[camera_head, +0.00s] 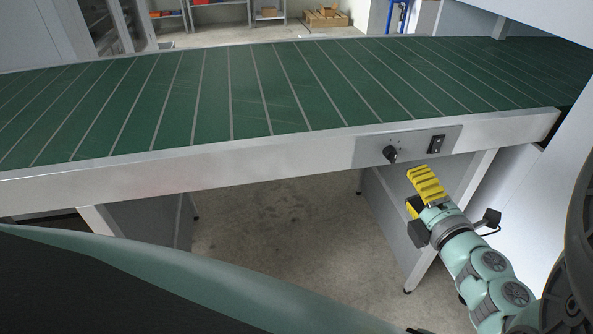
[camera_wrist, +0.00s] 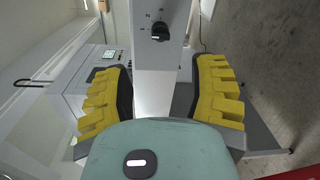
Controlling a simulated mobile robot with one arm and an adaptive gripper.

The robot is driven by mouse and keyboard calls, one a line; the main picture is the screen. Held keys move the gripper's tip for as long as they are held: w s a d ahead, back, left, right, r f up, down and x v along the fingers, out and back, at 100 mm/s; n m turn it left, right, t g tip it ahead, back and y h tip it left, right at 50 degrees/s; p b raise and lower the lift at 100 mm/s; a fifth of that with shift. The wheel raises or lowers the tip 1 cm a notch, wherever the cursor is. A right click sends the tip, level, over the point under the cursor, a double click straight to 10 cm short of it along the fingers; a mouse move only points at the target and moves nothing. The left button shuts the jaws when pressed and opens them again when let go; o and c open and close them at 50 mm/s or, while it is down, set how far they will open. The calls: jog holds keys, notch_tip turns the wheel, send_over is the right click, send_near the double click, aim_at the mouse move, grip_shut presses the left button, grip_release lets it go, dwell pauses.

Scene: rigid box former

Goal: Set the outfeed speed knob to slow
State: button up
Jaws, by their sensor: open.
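The outfeed speed knob (camera_head: 390,154) is black and round and sits on a grey panel (camera_head: 368,151) on the front rail of the conveyor. Nothing hides the knob.
A black rocker switch (camera_head: 436,144) is on the same panel, right of the knob. The green conveyor belt (camera_head: 250,90) runs behind the metal rail (camera_head: 200,170). A conveyor leg (camera_head: 455,215) stands near my arm. Open floor lies under the belt.

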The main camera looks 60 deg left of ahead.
jog(key=shift+v, duration=0.95)
